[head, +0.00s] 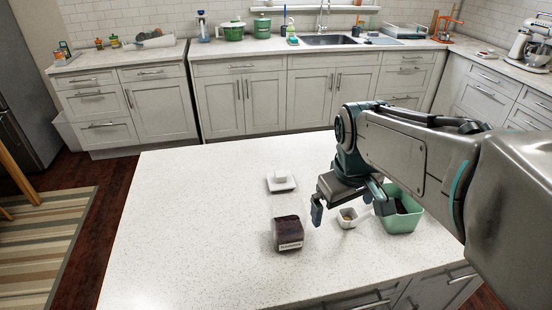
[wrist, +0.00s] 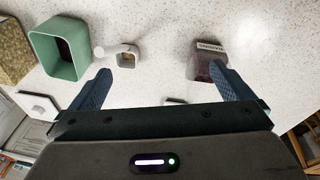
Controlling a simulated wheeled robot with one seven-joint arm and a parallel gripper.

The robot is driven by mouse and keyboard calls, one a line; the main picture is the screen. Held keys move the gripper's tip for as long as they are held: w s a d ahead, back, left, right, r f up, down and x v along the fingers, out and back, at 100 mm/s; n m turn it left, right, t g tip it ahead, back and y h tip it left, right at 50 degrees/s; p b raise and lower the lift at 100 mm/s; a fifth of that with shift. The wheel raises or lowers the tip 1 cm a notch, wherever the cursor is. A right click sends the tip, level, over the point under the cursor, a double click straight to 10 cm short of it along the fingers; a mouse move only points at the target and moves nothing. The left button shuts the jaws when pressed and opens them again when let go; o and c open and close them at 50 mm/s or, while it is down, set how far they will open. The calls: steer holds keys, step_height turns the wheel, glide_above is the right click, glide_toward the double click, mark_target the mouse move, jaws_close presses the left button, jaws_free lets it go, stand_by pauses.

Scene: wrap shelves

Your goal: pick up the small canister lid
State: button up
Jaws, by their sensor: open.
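A white square lid with a raised knob (head: 281,181) lies on the white speckled counter, behind the dark canister. In the wrist view only a pale sliver (wrist: 175,101), probably this lid, shows above my gripper's crossbar; the rest is hidden. Another white square piece (wrist: 38,105) lies at the left of the wrist view; I cannot tell whether it is also a lid. The dark-filled, labelled canister (head: 288,233) stands nearer; it also shows in the wrist view (wrist: 207,58). My gripper (wrist: 160,72) is open and empty above the counter, to the right of the lid in the head view.
The counter's left half (head: 180,220) is clear.

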steer(key=w+a+r+n+g, duration=0.1)
steer(key=w+a+n, duration=0.25)
steer(key=w, duration=0.35)
steer(key=w+a+r+n, duration=0.1)
steer(key=w+a+n, duration=0.25)
steer(key=w, duration=0.25)
steer(key=n+g+p, duration=0.1)
steer(key=n+p, duration=0.1)
steer(key=n, duration=0.7)
glide_above(281, 173)
step_height(281, 173, down, 4)
steer(key=f, duration=0.8)
steer(key=shift+s+a+f+p, duration=0.1)
steer(key=shift+s+a+p, duration=0.15)
steer(key=shift+s+p, duration=0.15)
steer(key=shift+w+d+f+p, duration=0.15)
steer(key=shift+f+p, duration=0.2)
steer(key=shift+f, duration=1)
steer(key=shift+w+d+f+p, duration=0.15)
steer(key=shift+f+p, duration=0.2)
steer(key=shift+f, duration=1)
steer(key=shift+a, duration=0.1)
steer(key=c, duration=1.1)
